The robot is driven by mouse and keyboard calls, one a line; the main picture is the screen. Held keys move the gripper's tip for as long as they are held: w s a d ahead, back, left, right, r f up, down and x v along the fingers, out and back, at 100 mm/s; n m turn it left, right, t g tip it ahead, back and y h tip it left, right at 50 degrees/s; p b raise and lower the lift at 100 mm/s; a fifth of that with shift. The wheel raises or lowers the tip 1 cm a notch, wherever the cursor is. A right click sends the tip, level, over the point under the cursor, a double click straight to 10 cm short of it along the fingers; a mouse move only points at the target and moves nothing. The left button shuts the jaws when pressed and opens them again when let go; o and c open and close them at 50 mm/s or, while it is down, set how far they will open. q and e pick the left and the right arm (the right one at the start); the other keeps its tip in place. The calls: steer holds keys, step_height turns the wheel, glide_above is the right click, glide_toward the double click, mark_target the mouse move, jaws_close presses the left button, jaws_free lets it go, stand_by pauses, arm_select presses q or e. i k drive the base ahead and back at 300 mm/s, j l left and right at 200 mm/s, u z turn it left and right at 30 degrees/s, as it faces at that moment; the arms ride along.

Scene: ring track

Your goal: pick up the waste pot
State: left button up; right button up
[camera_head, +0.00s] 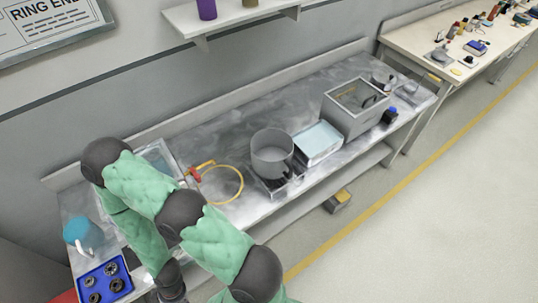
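A large grey round pot (272,153), the only pot-like vessel I can make out, stands upright and open at the top on the metal bench (225,122). It seems to rest on a low dark stand or burner (278,184). One of my arms, in a green sleeve with dark joints, crosses the lower left of the view, well left of the pot and apart from it. The arm bends back down to a dark joint at the bottom edge. No gripper fingers show.
A white-topped tray (317,142) and a grey open box (356,106) stand right of the pot. A yellow hose loop (240,186) lies left of it. A blue tray (104,283) with dark rings sits at lower left. A shelf (228,17) overhangs behind. The floor at right is clear.

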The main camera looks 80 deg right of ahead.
mark_target(271, 150)
steer(key=z, duration=2.8)
steer(key=u, duration=0.85)
steer(key=k+l+u, duration=0.2)
steer(key=l, duration=0.15)
steer(key=l+u, duration=0.25)
steer(key=l, duration=0.15)
steer(key=k+l+u, duration=0.2)
steer(key=l, duration=0.15)
steer(key=k+l+u, duration=0.1)
steer(key=l+u, duration=0.15)
steer(key=i+l, duration=0.2)
steer(key=i, duration=0.15)
